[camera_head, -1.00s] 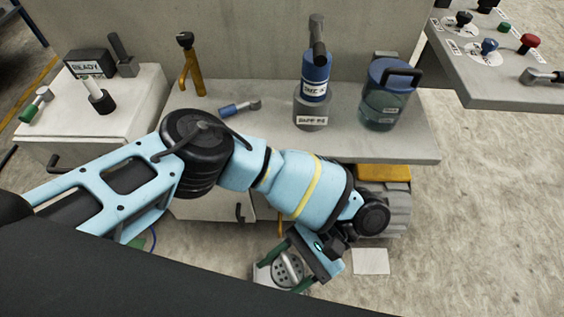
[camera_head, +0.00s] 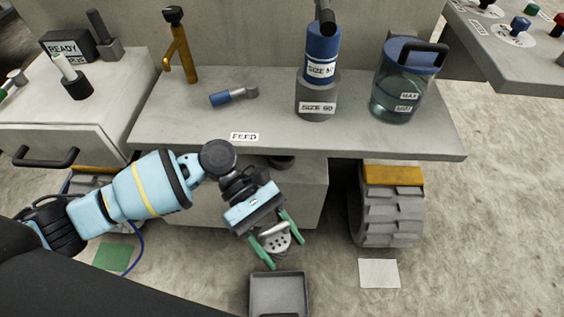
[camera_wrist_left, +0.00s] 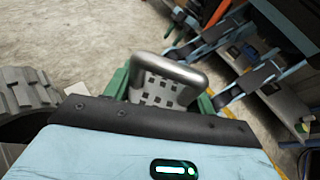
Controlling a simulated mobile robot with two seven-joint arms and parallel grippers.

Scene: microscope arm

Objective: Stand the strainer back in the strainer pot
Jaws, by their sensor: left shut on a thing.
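In the left wrist view the strainer's metal loop and perforated plate (camera_wrist_left: 165,88) show between the fingers (camera_wrist_left: 160,90). A clear pot (camera_head: 396,101) with a blue rim, black handle and a MAX label stands on the bench at the right. I cannot tell for sure that it is the strainer pot.
An open grey tray (camera_head: 280,291) lies below the gripper. On the bench (camera_head: 210,130) are a blue cylinder (camera_head: 321,52) in a grey holder (camera_head: 317,95), a blue-handled tool (camera_head: 233,96) and a yellow stand (camera_head: 180,52). The front middle of the bench is clear.

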